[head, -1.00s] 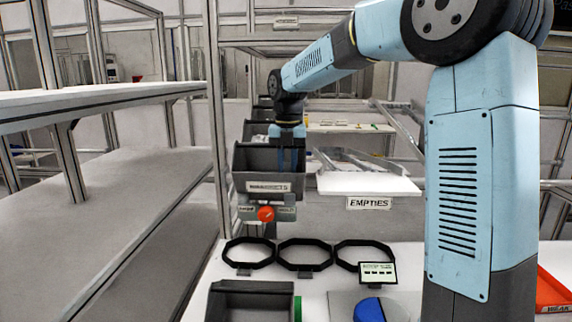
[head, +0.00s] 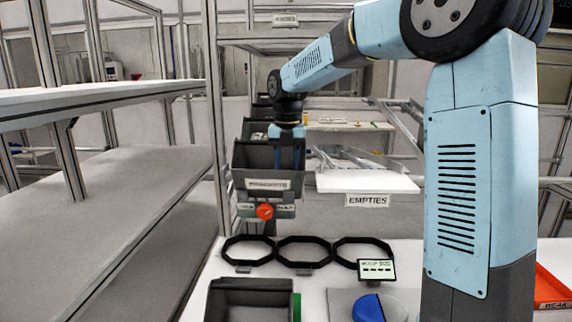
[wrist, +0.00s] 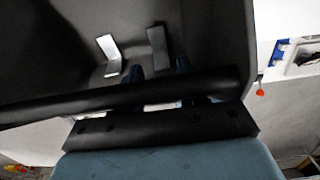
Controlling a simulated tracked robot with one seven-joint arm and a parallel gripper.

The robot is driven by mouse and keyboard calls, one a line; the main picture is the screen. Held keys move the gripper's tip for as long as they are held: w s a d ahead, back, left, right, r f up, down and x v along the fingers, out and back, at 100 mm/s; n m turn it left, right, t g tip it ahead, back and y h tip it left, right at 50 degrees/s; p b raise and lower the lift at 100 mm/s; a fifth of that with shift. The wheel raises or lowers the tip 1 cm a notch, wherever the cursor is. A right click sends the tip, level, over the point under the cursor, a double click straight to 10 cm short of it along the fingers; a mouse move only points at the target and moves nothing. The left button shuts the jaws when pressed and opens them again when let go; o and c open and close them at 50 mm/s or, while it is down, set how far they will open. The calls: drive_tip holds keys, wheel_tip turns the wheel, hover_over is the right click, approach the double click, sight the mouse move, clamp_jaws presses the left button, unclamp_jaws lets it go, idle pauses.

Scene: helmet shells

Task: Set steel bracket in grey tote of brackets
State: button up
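The grey tote of brackets (head: 240,160) is an open-front bin with a label reading brackets, at the centre-left of the head view. My gripper (head: 290,160) points down into it. In the wrist view, the dark tote rim (wrist: 60,108) crosses in front of my gripper's two blue fingers (wrist: 158,70), whose tips show inside the tote and apart. One bright bent steel bracket (wrist: 109,55) lies in the tote left of the fingers. Another, darker steel bracket (wrist: 157,48) shows beyond the gap between the fingertips; I see no finger touching it.
A white shelf labelled empties (head: 365,183) is right of the tote. A red knob (head: 265,211) on a small grey unit is below the tote's front. Black octagonal rings (head: 304,253) and a dark bin (head: 250,291) are on the white bench. A red tray (head: 553,290) is far right.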

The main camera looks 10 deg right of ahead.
drive_tip(key=shift+o, duration=0.6)
drive_tip(key=shift+s+a+f, duration=0.15)
drive_tip(key=shift+f, duration=0.25)
wheel_tip(320, 180, up, 14)
drive_tip(key=shift+f, duration=0.25)
drive_tip(key=s+d+f+m+t, duration=0.1)
drive_tip(key=s+d+f+m, duration=0.3)
drive_tip(key=s+m, duration=0.6)
drive_tip(key=s+d+f+m+t, duration=0.2)
drive_tip(key=s+d+f+m, duration=0.2)
drive_tip(key=s+m, duration=0.6)
drive_tip(key=s+d+f+m+t, duration=0.2)
drive_tip(key=s+d+f+m, duration=0.2)
drive_tip(key=s+m, duration=0.7)
drive_tip(key=f+m, duration=0.1)
drive_tip(key=m, duration=0.1)
drive_tip(key=shift+d+f+m, duration=0.2)
drive_tip(key=shift+d+m, duration=0.1)
drive_tip(key=shift+m, duration=0.1)
